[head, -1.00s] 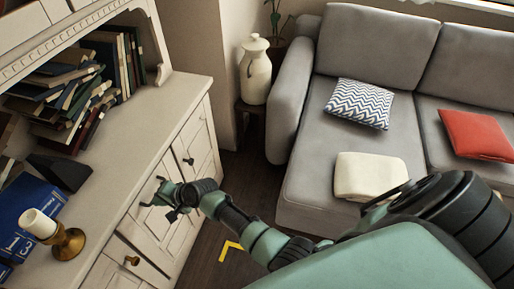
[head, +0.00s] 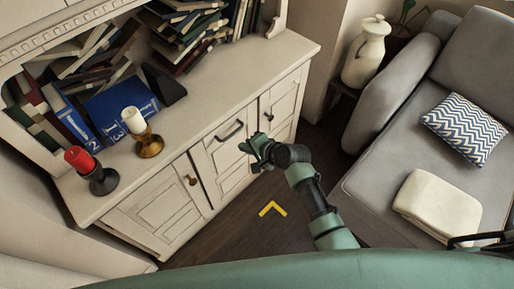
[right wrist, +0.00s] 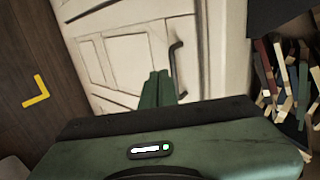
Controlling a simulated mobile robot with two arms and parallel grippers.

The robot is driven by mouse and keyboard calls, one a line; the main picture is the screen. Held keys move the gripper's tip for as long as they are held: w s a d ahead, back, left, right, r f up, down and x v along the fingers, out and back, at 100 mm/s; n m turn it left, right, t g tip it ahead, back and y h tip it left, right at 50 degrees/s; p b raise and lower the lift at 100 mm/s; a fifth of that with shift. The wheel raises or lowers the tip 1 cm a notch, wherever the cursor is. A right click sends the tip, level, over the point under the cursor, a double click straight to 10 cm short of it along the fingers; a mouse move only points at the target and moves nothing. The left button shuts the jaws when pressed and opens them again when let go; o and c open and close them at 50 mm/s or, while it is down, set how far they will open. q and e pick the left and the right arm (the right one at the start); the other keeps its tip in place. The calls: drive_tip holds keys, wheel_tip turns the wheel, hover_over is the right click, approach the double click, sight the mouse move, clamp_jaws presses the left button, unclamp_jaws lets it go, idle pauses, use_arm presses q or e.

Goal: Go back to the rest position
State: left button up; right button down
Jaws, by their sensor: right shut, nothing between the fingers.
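My right gripper (head: 254,149) is in front of the white cabinet, close to a door with a dark bar handle (head: 231,131). Its fingers are together with nothing between them. In the right wrist view the green fingers (right wrist: 157,88) show against the white cabinet door (right wrist: 119,62), with the dark handle (right wrist: 176,68) just to their right. Whether the fingers touch the door cannot be told, but they are not around the handle. The cabinet doors look closed. My left gripper is not in view.
On the cabinet top (head: 205,105) stand a white candle (head: 133,121), a red candle (head: 80,159) and blue books (head: 120,104). A yellow corner mark (head: 272,208) lies on the dark floor. A grey sofa (head: 395,165) and a cream jug (head: 366,52) are at right.

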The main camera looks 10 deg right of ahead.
drive_tip(key=v, duration=0.5)
drive_tip(key=s+d+f+n+g+h, duration=0.2)
drive_tip(key=s+d+f, duration=0.2)
drive_tip(key=s+f, duration=0.6)
drive_tip(key=s+d+f+n+g+h, duration=0.1)
drive_tip(key=s+d+f+n+h, duration=0.35)
drive_tip(key=f, duration=1.05)
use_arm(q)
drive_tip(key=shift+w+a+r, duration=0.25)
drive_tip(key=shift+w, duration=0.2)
use_arm(e)
drive_tip(key=s+d+f+n+g, duration=0.1)
drive_tip(key=s+d+f+n, duration=0.1)
drive_tip(key=s, duration=0.8)
drive_tip(key=s+d+f+n+g, duration=0.1)
drive_tip(key=s+d+f, duration=0.3)
drive_tip(key=s, duration=0.6)
drive_tip(key=s+d+f+n+g, duration=0.2)
drive_tip(key=s+f, duration=0.4)
drive_tip(key=s, duration=0.5)
drive_tip(key=shift+d+f+n, duration=0.2)
drive_tip(key=shift+d+n, duration=0.35)
drive_tip(key=shift+d, duration=0.2)
drive_tip(key=shift+s, duration=0.1)
